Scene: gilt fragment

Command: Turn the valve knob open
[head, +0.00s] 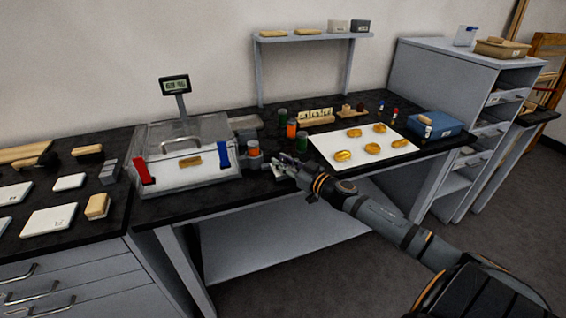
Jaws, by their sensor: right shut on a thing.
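My right gripper (280,164) reaches in from the lower right to the front edge of the black bench, just right of the clear-lidded box. Its jaws are shut on a small grey piece at the bench edge, which appears to be the valve knob. The fingers mostly cover it, so its turn angle cannot be told. The box (205,172) has a red strap at its left, a blue strap at its right and a display (174,86) on a post behind it. My left gripper is not in view.
An orange-filled jar (253,149) stands between the box and my gripper; more small jars (291,130) stand behind. A white sheet (340,141) with several gold pieces lies to the right, near a blue case (435,125). Tiles and brushes cover the left bench.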

